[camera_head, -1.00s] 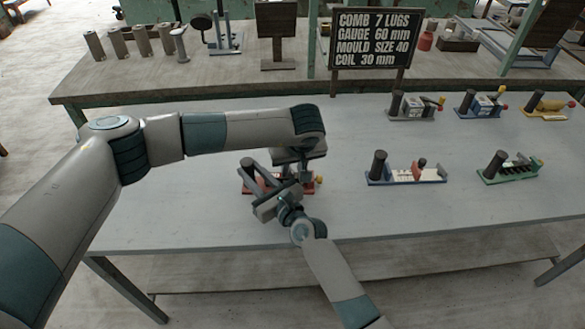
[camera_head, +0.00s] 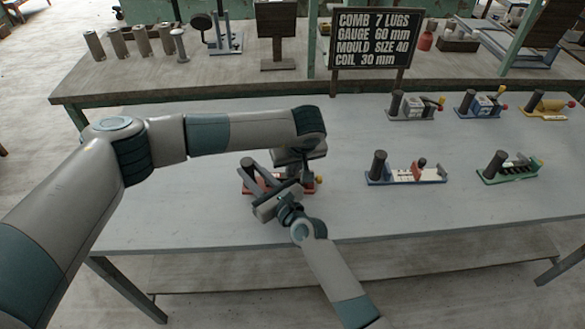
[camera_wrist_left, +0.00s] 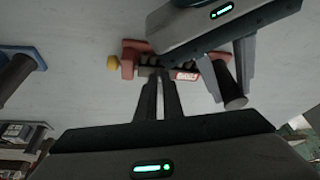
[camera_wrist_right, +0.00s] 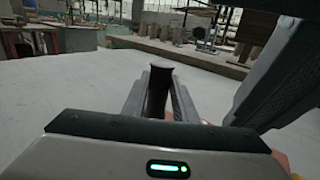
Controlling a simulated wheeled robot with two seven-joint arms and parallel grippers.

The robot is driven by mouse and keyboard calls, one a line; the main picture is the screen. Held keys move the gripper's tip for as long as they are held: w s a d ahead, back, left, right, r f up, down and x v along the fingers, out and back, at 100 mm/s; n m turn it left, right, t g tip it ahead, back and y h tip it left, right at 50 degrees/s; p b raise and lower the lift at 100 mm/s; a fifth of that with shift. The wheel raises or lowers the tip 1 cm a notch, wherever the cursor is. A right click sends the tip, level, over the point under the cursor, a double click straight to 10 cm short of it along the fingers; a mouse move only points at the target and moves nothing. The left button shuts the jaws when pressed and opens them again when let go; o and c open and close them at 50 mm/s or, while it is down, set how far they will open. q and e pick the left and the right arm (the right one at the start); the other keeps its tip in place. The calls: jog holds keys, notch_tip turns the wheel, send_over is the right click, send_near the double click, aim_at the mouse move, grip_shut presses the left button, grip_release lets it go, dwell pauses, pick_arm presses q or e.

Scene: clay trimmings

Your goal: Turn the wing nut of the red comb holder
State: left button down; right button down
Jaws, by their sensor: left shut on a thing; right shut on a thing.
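The red comb holder (camera_head: 252,185) lies on the grey table, mostly covered by my arms in the head view. The left wrist view shows its red end block (camera_wrist_left: 130,56), a yellow knob (camera_wrist_left: 113,63) and a small label (camera_wrist_left: 187,76). My left gripper (camera_wrist_left: 157,80) points down at the middle of the holder, its fingers close together. The wing nut is hidden at its fingertips. My right gripper (camera_wrist_right: 158,92) is shut on the dark upright post (camera_wrist_right: 157,82), with a finger on each side. That post also shows in the left wrist view (camera_wrist_left: 232,98).
A blue-based holder (camera_head: 405,177) and a green-based holder (camera_head: 510,170) stand to the right, with several more behind. A black sign (camera_head: 374,40) stands at the back edge. My two grippers are very close together. The table's front middle is clear.

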pick_arm(q)
jog(key=n, duration=0.1)
jog(key=n+y, duration=0.1)
jog(key=n, duration=0.2)
jog(key=shift+w+d+n+g+y, duration=0.2)
jog(key=shift+d+n+g+y, duration=0.1)
jog(key=shift+d+n+y, duration=0.1)
jog(key=n, duration=0.2)
jog(key=n+g+y, duration=0.1)
jog(key=shift+w+d+n, duration=0.2)
jog(key=shift+w+n, duration=0.05)
jog(key=shift+n, duration=0.05)
jog(key=n, duration=0.2)
jog(key=n+g, duration=0.1)
jog(key=n, duration=0.1)
jog(key=w+n+g, duration=0.1)
jog(key=n, duration=0.1)
jog(key=shift+d+y, duration=0.15)
jog(key=shift+y, duration=0.25)
jog(key=shift+w+d+r+n+g, duration=0.15)
jog(key=shift+w+n+g, duration=0.2)
jog(key=shift+n, duration=0.65)
jog(key=shift+s, duration=0.1)
jog(key=shift+s+n+g, duration=0.15)
jog(key=shift+n+g, duration=0.1)
jog(key=shift+n, duration=0.05)
jog(key=c, duration=1.9)
grip_release()
